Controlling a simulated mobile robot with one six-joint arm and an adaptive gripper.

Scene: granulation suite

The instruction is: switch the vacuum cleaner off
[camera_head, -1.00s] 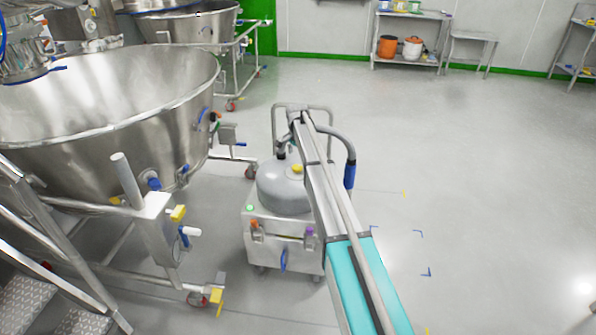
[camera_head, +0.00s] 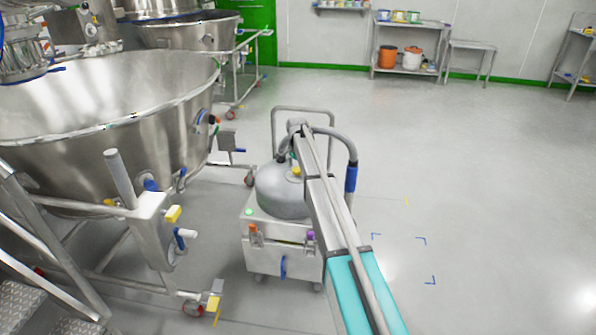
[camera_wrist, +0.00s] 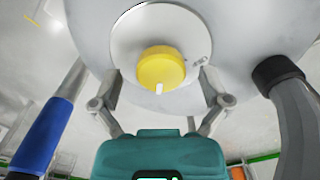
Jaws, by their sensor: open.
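The vacuum cleaner (camera_head: 284,200) stands on the floor at mid-picture in the head view, with a grey domed top on a pale boxy base. A green light (camera_head: 249,212) is lit on the base. A yellow knob (camera_head: 296,171) sits on the dome; in the wrist view the yellow knob (camera_wrist: 162,68) has a white mark pointing down the picture, on a pale round plate. My gripper (camera_wrist: 160,78) is open in the wrist view, its two fingers on either side of the knob with gaps visible. In the head view my arm hides part of the cleaner, and the fingers are not clear.
A large steel bowl (camera_head: 110,110) on a wheeled frame stands close on the left. The cleaner's hose with a blue grip (camera_head: 351,178) curves right of my arm; the blue grip (camera_wrist: 45,130) shows at left in the wrist view. The floor to the right is clear.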

